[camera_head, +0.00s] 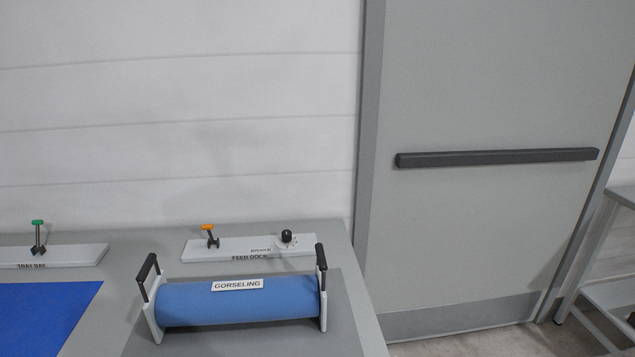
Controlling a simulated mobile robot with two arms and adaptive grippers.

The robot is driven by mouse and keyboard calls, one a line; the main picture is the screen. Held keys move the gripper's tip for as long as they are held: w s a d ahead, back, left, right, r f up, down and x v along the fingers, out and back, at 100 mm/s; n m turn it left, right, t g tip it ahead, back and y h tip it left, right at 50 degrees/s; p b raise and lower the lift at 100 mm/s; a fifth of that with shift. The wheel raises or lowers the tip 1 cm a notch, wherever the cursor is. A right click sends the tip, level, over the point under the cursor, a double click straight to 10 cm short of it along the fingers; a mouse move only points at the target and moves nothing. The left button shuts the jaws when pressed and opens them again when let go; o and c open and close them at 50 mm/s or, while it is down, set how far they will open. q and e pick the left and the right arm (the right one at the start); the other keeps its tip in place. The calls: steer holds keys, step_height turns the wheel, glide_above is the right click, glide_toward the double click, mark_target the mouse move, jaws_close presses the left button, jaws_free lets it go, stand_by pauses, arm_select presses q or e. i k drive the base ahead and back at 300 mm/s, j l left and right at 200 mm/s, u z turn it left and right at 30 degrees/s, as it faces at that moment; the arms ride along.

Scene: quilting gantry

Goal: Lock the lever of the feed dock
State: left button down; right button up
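The feed dock (222,258) is a pale strip at the back of the grey table, with a "FEED DOCK" label on its front. Its lever (210,236) has an orange top on a dark stem and stands roughly upright on the left part of the strip. A black knob (287,238) beside the word "BRAKE" is on the right part. In front lies a blue roll (238,303) labelled "GORSELING", in a white-ended cradle with black handles. Neither of my grippers is in view.
A tray bay strip (75,256) with a green-topped lever (38,236) is at the left, behind a blue mat (45,312). A white wall and a grey door (480,230) with a dark bar stand behind. A metal rack (595,260) is at the right.

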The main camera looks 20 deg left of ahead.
mark_target(208, 228)
steer(key=u, duration=1.2)
